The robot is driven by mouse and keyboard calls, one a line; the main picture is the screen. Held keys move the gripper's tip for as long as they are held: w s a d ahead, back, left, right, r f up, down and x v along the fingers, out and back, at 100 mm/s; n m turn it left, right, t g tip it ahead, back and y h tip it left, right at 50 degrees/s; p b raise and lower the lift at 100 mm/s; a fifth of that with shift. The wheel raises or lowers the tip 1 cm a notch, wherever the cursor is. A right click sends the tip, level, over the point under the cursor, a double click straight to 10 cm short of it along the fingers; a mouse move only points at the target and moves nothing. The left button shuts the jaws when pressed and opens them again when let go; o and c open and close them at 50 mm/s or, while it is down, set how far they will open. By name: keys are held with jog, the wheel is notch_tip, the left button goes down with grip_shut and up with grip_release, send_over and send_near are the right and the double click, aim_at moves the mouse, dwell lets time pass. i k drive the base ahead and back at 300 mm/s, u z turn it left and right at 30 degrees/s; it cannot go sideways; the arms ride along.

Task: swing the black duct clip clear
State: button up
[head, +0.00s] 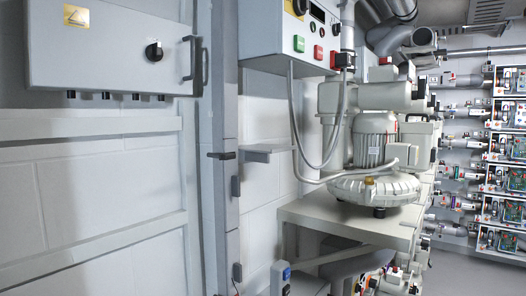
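A tall grey duct (226,90) runs up the wall left of centre. One dark clip (222,155) lies level across the duct's front face, its ends reaching to the duct's edges or slightly past them. Two more small dark grey clips stand upright along the duct's right edge, an upper one (235,186) and a lower one (237,271). No gripper fingers can be made out in the head view, and nothing is seen touching the clips.
A grey cabinet (110,45) with a black knob and handle hangs at the left. A small grey shelf (266,152) juts out right of the duct. A control box (300,40) and a blower (375,185) on a bench stand further right.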

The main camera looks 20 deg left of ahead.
aim_at(230, 156)
jog(key=i, duration=0.95)
jog(key=u, duration=3.1)
